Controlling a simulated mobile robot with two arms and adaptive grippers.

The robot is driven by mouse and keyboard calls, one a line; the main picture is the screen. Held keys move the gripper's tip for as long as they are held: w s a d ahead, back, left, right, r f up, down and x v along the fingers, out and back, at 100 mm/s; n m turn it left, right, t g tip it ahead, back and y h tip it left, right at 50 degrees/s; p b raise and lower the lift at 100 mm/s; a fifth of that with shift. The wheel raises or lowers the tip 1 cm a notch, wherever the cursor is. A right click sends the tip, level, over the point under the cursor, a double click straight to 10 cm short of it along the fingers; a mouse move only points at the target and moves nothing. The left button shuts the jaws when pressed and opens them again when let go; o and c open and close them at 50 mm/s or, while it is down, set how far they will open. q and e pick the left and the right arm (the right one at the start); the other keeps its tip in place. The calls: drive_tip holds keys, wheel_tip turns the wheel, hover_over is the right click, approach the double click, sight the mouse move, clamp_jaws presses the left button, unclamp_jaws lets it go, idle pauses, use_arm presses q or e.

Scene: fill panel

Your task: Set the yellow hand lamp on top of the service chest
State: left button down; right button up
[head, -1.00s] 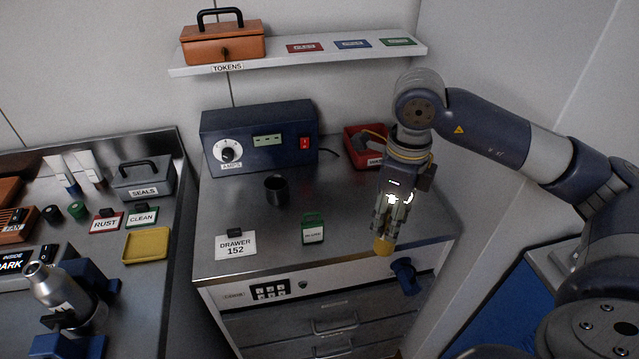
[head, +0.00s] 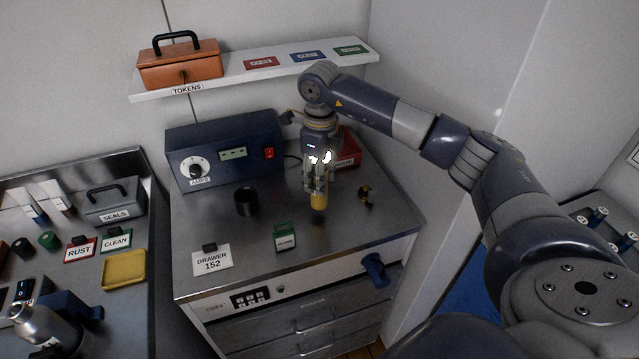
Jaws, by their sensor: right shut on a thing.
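My right gripper (head: 317,188) is shut on the yellow hand lamp (head: 318,202) and points down over the right half of that top. The lamp hangs upright below the fingers, its upper part hidden by them. Its lower end is at or just above the surface; I cannot tell if it touches. My left gripper is not in view.
On the chest top stand a blue AMPS box (head: 225,152), a dark cup (head: 246,201), a green tag (head: 285,238), a DRAWER 152 sign (head: 212,261), a red bin (head: 349,150) and a small brass item (head: 366,196). The front right of the top is clear.

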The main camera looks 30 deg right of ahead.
wheel_tip(320, 180, down, 3)
drive_tip(key=shift+s+p, duration=0.1)
drive_tip(key=shift+p, duration=0.7)
drive_tip(key=shift+f, duration=0.15)
drive_tip(key=shift+f, duration=0.1)
drive_tip(key=o, duration=0.8)
drive_tip(key=shift+f, duration=0.1)
drive_tip(key=o, duration=0.5)
